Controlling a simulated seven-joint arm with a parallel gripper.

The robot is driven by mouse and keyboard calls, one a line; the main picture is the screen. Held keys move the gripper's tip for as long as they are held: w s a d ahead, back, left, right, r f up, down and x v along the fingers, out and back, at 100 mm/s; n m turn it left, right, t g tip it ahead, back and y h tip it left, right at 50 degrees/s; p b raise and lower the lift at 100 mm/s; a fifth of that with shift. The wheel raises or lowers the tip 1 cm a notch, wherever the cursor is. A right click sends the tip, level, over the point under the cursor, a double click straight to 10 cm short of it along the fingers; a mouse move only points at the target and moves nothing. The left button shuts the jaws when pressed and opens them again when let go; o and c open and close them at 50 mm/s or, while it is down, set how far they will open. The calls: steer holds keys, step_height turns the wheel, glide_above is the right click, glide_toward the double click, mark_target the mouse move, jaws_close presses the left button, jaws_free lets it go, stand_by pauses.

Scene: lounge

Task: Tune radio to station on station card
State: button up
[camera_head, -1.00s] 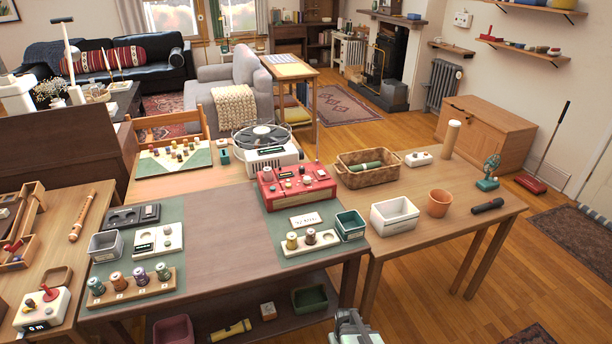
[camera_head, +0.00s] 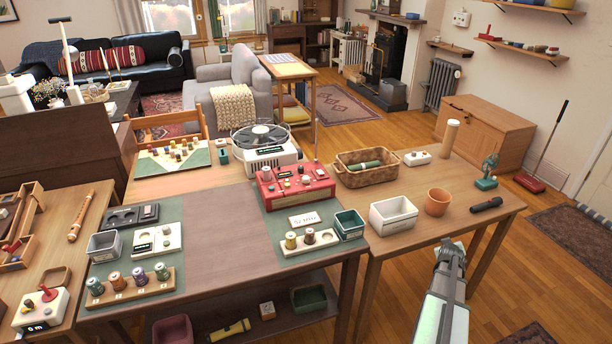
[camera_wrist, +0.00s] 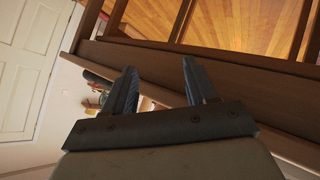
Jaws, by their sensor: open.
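My gripper (camera_head: 452,247) is in front of the right-hand wooden table, to the right of and nearer than the radio, and touches neither. In the wrist view my gripper (camera_wrist: 158,88) is open and empty, its two dark fingers apart before a table edge.
A white bin (camera_head: 393,214), terracotta pot (camera_head: 438,202), wicker basket (camera_head: 363,176) and black microphone-like object (camera_head: 487,205) stand on the right-hand table. The dark table's middle (camera_head: 216,230) is clear.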

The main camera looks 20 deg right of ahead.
steer(key=d+r+h, duration=0.2)
steer(key=d+r, duration=0.3)
steer(key=r, duration=0.2)
steer(key=w+a+r+n+t, duration=0.1)
steer(key=w+r+n, duration=0.1)
steer(key=w+r, duration=0.35)
steer(key=w+a+r+m+y, duration=0.35)
steer(key=w+a, duration=0.35)
steer(key=w, duration=0.4)
step_height(320, 180, up, 17)
steer(key=m+g+y, duration=0.7)
steer(key=m+g, duration=0.1)
steer(key=m, duration=0.8)
glide_above(306, 177)
step_height(306, 177, down, 14)
steer(key=shift+r, duration=0.15)
